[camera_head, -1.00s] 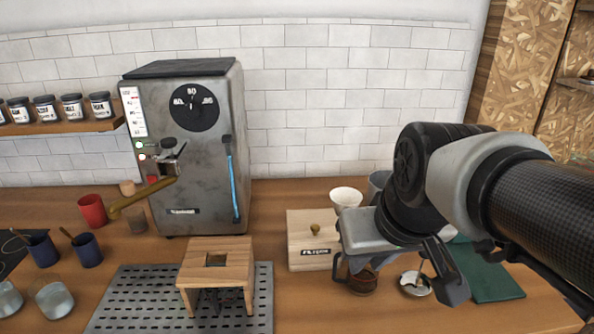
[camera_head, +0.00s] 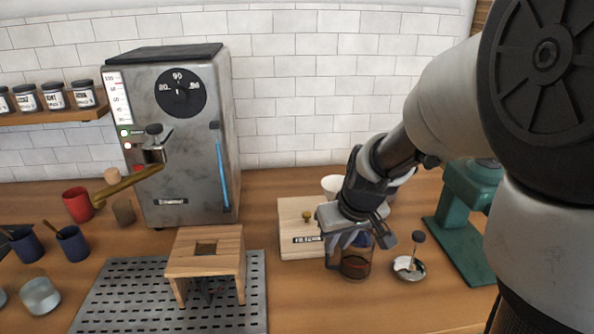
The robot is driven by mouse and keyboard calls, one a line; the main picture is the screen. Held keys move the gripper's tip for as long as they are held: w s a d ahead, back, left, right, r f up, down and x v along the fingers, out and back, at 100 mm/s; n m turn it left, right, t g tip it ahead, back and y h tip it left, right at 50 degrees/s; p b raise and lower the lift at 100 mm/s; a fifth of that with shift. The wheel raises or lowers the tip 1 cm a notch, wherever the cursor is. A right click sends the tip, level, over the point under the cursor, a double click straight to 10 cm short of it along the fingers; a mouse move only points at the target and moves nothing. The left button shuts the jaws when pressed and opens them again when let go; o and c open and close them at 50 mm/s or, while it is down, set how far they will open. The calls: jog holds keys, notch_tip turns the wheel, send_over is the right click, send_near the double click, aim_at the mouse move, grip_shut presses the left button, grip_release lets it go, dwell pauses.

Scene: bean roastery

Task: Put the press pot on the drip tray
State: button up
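The press pot (camera_head: 355,265), a small glass pot with dark contents and a handle on its left, stands on the wooden counter right of centre. My gripper (camera_head: 364,240) is just above and around its top, pointing down, and hides most of the lid. The fingers look spread, with the right one apart from the pot; contact is not clear. The drip tray (camera_head: 125,293), a grey perforated metal plate, lies at the front left.
A wooden knock box (camera_head: 296,217) sits behind and left of the pot. A small dish (camera_head: 409,268) is close on its right, and a green machine (camera_head: 466,210) stands farther right. A metal roaster (camera_head: 190,130) stands behind the tray. The tray's left part is clear.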

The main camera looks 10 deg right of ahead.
aim_at(329, 259)
jog(key=b+x, duration=0.1)
jog(key=x, duration=0.8)
jog(key=shift+w+f, duration=0.15)
jog(key=shift+f, duration=0.15)
grip_shut()
dwell(1.1)
